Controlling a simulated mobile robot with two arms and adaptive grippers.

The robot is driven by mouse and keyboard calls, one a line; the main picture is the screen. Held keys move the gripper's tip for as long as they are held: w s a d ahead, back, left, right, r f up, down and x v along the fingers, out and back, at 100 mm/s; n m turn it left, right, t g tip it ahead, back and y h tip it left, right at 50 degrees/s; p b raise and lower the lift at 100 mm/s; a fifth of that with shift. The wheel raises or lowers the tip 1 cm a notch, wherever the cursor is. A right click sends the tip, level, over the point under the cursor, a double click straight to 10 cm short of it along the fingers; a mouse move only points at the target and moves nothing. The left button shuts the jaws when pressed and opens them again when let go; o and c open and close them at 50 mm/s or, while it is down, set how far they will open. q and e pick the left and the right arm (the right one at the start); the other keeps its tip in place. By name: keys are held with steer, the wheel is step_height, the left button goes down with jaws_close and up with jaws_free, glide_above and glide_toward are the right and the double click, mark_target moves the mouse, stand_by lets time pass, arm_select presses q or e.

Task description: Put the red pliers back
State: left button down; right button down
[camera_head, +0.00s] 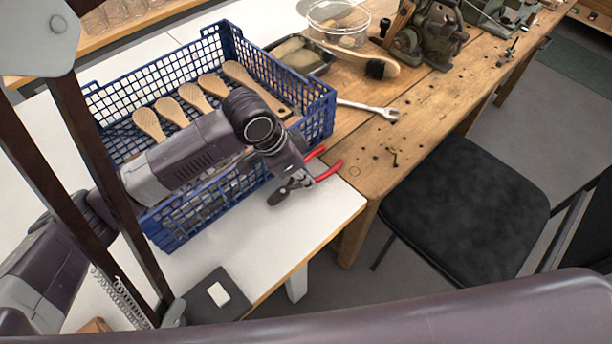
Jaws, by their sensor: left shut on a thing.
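The red pliers (328,171) have red handles that point right, near the right corner of the white table (320,212). My left gripper (287,191) is shut on the pliers, beside the front right corner of the blue crate (200,214). The gripper hides the head of the pliers. I cannot tell whether the pliers touch the table top. My right gripper does not show.
The blue crate holds several wooden brush bodies (169,110). A wrench (372,108), a brush (375,67) and a clear bowl (339,20) lie on the wooden bench (425,101). A black chair (465,200) stands at its front. The table's front right is clear.

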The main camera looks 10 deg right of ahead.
arm_select(q)
steer(key=shift+f, duration=0.5)
steer(key=c, duration=1.9)
jaws_free()
steer(key=shift+c, duration=0.2)
steer(key=v, duration=1.2)
